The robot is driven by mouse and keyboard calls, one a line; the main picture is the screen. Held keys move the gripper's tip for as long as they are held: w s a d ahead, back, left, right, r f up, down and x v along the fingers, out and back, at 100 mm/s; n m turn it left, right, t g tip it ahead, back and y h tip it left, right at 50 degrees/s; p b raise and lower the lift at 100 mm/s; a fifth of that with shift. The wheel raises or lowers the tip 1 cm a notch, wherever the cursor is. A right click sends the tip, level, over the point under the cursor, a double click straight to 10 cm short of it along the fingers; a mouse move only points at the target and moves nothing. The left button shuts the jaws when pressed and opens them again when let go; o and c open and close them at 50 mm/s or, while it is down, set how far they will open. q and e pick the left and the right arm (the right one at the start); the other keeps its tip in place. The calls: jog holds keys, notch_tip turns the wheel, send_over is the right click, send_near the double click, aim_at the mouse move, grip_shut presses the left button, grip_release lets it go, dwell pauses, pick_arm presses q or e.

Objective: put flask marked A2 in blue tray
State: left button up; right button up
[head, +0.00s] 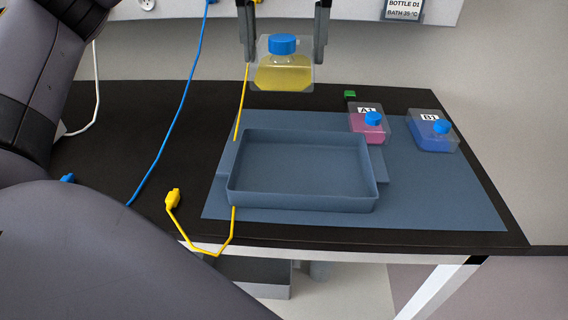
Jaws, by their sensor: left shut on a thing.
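My left gripper (284,58) is at the top of the head view, shut on a clear flask with yellow liquid and a blue cap (283,75). The flask is upright between the two fingers, held up beyond the back of the blue tray. No mark shows on its visible side. The blue tray (301,193) is empty and lies on the blue mat, nearer to me than the held flask. My right gripper is not in view.
A pink flask marked A1 (368,126) and a blue flask marked B1 (431,135) rest on the blue mat (455,195), right of the tray. A small green item (349,94) lies behind.

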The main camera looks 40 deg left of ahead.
pick_arm(q)
notch_tip(320, 180, down, 15)
jog(key=b, duration=0.4)
jog(key=shift+r, duration=0.2)
jog(key=shift+f+b, duration=0.35)
jog(key=shift+f, duration=1.85)
jog(key=shift+f, duration=0.2)
jog(key=o, duration=1.3)
jog(key=shift+o, duration=0.2)
jog(key=shift+r, duration=0.1)
